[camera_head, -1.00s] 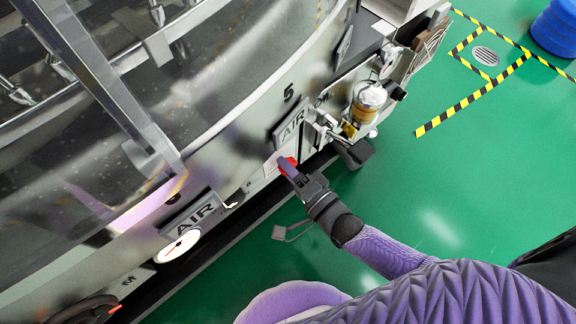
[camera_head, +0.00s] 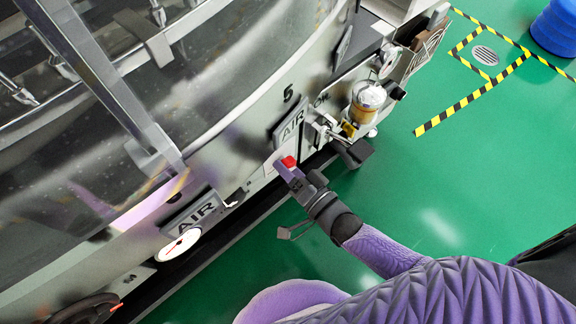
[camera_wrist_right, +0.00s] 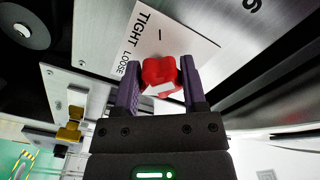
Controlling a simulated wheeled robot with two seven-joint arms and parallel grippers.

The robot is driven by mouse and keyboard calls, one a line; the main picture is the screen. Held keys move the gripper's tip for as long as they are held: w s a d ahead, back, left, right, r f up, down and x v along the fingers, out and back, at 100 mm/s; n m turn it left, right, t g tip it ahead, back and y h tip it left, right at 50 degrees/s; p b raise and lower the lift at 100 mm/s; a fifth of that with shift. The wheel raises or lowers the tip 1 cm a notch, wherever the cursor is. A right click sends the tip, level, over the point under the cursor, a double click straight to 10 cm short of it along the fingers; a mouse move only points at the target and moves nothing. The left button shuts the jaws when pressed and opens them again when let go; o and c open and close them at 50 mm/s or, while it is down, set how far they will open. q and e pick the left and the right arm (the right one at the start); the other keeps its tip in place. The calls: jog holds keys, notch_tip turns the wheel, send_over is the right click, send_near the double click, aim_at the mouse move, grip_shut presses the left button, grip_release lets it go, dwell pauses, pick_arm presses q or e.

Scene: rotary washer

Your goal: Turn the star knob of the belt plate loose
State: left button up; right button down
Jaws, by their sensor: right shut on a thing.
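The red star knob (camera_head: 288,162) sits on the machine's front below an AIR sign. In the right wrist view the knob (camera_wrist_right: 160,76) is between the two purple fingers, in front of a white label (camera_wrist_right: 150,40) reading TIGHT and LOOSE. My right gripper (camera_head: 284,168) is shut on the knob; it also shows in the right wrist view (camera_wrist_right: 161,84). The gripper partly hides the knob in the head view. The belt plate cannot be clearly told apart from the panel around it. My left gripper is not in view.
A gauge (camera_head: 178,245) and an AIR sign (camera_head: 196,214) are at lower left of the machine. A filter bowl with a yellow base (camera_head: 366,103) stands right of the knob. Green floor (camera_head: 440,190) is open at right, with striped tape (camera_head: 472,95) and a blue drum (camera_head: 556,28).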

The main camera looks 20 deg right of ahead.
jog(key=shift+f, duration=0.1)
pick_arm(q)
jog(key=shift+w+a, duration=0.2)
pick_arm(e)
jog(key=shift+c, duration=0.7)
grip_release()
jog(key=shift+s, duration=0.1)
pick_arm(q)
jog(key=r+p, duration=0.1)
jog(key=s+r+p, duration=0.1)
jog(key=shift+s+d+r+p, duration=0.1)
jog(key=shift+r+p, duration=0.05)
jog(key=shift+p, duration=0.25)
pick_arm(e)
jog(key=v, duration=1)
